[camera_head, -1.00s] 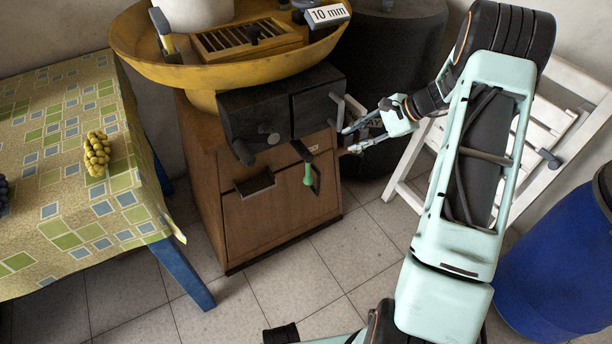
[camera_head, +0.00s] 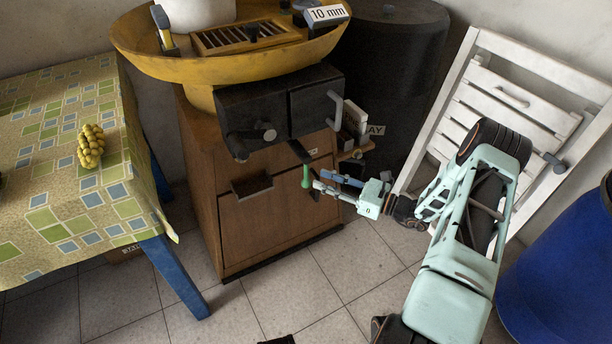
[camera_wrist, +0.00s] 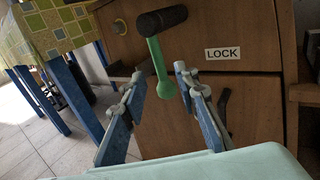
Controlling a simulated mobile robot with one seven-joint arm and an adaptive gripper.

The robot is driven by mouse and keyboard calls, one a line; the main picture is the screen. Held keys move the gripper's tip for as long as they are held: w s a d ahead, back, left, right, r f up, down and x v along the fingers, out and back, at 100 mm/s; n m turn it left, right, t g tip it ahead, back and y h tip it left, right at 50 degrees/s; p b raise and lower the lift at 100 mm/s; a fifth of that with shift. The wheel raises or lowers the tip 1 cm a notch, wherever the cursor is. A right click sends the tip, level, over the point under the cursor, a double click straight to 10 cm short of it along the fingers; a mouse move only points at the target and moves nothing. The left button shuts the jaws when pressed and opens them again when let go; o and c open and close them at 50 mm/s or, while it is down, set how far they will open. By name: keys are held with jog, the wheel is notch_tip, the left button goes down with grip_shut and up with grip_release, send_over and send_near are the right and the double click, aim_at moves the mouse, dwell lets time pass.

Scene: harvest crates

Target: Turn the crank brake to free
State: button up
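The crank brake appears to be the green lever (camera_head: 305,177) on the front of the brown wooden cabinet. In the wrist view the green lever (camera_wrist: 159,67) hangs down, slightly tilted, from a black cylinder (camera_wrist: 162,20) and ends in a rounded knob. A white LOCK label (camera_wrist: 223,54) is to its right. My gripper (camera_head: 320,181) is just right of the lever in the head view. In the wrist view my gripper (camera_wrist: 160,74) is open, with the lever showing between its blue fingers. I cannot tell whether either finger touches it.
A dark lever (camera_wrist: 223,101) lies beyond the right finger. The cabinet (camera_head: 275,225) carries a black box (camera_head: 265,105) with a handle and a wide yellow bowl (camera_head: 190,75). A cloth-covered table (camera_head: 60,200) is left, a white folding chair (camera_head: 500,100) and blue barrel (camera_head: 560,270) right.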

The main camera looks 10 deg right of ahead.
aim_at(306, 179)
jog(key=b+x, duration=0.1)
jog(key=x, duration=0.5)
jog(key=shift+w+a, duration=0.2)
jog(key=shift+a, duration=0.05)
grip_shut()
